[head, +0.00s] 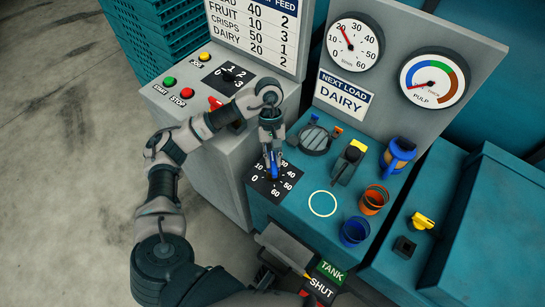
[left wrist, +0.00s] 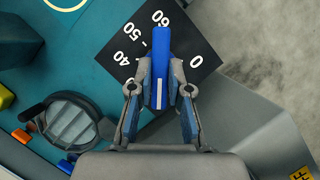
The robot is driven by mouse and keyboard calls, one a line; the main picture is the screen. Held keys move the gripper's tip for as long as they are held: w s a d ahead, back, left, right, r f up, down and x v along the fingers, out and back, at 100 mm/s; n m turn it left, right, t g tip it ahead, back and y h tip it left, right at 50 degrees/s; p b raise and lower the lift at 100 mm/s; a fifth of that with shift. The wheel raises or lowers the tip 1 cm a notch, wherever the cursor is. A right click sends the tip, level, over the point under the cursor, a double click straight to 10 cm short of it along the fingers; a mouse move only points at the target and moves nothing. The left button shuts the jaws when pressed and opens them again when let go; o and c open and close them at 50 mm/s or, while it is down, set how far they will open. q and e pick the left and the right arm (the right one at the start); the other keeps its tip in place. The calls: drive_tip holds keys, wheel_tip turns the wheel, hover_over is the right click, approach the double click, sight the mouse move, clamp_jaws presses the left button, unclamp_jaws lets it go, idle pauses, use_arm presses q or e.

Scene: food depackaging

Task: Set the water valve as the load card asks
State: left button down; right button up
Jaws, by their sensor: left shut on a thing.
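The water valve is a blue bar handle (head: 275,171) on a black dial plate (head: 256,187) marked from 0 to 60. My left gripper (head: 271,150) is over it from above, shut on the handle. In the left wrist view the handle (left wrist: 161,60) stands between the fingers (left wrist: 160,100), one end lying near 60; a white line shows at its other end. The load card (head: 343,93) reads "NEXT LOAD DAIRY". On the chart (head: 257,30), the dairy row shows 20 and 2. My right gripper is not in view.
A round gauge (head: 354,43) has its needle near 20; the pulp gauge (head: 432,79) needle points left. Right of the valve are a round grated fitting (head: 315,139), a yellow-topped lever (head: 350,158), an orange cup (head: 373,200) and a blue cup (head: 355,231).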

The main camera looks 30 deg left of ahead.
use_arm(q)
drive_tip(key=shift+d, duration=0.1)
drive_tip(key=c, duration=1.3)
unclamp_jaws()
drive_tip(key=shift+s, duration=0.1)
drive_tip(key=shift+o, duration=1)
drive_tip(key=shift+d, duration=0.1)
drive_tip(key=shift+r, duration=0.25)
drive_tip(key=v, duration=1.1)
drive_tip(key=shift+w+r, duration=0.15)
drive_tip(key=shift+w, duration=0.05)
